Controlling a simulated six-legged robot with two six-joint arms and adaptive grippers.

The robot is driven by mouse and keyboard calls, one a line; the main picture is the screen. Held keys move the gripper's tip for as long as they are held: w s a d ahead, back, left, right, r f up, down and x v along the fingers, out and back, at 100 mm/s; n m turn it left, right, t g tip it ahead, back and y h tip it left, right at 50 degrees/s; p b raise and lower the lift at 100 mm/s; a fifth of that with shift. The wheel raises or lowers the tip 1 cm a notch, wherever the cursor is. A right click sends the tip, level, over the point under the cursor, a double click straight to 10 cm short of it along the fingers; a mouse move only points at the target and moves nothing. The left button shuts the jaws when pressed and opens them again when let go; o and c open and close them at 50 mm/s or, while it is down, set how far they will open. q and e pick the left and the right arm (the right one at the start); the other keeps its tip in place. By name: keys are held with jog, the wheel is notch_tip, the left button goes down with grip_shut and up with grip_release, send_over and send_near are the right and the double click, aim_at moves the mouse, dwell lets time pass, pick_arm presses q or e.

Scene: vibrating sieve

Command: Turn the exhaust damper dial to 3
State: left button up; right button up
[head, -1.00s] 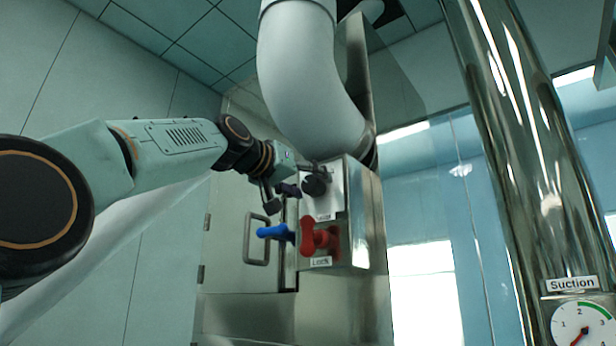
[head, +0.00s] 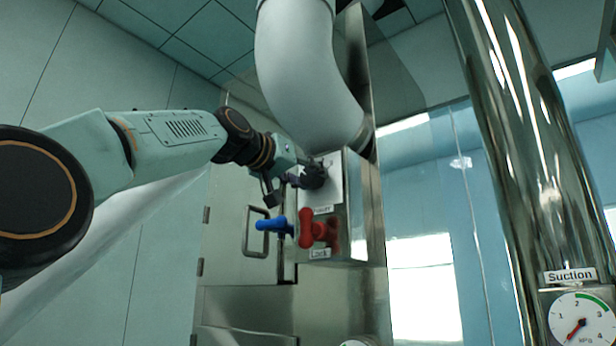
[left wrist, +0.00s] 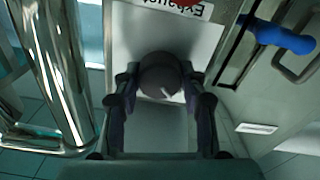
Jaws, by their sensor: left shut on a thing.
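The exhaust damper dial (left wrist: 160,75) is a dark round knob with a short white mark, on a pale plate (left wrist: 125,40) under an upside-down "Exhaust" label (left wrist: 165,8) in the left wrist view. My left gripper (left wrist: 160,92) has one finger on each side of the dial and is shut on it. In the head view, the left gripper (head: 306,176) is at the dial (head: 316,173), on the front of the steel box, and partly covers it. The dial's numbers cannot be read. My right gripper is not in view.
A red lock handle (head: 318,231) and a blue lever (head: 275,225) stick out just below the dial. A door handle (head: 256,232) is to the left. A white duct (head: 305,80) hangs above. A steel pipe (head: 530,150) and Suction gauge (head: 582,320) stand right.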

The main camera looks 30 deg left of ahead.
pick_arm(q)
jog(key=shift+w+f+m, duration=0.15)
jog(key=shift+f+m, duration=0.1)
jog(key=shift+m, duration=0.05)
jog(key=m, duration=0.3)
jog(key=shift+f, duration=0.1)
jog(key=m, duration=0.5)
jog(key=shift+m, duration=0.4)
jog(key=m, duration=0.5)
jog(key=shift+m, duration=1.5)
jog(key=shift+r+m, duration=0.3)
jog(key=shift+m, duration=0.1)
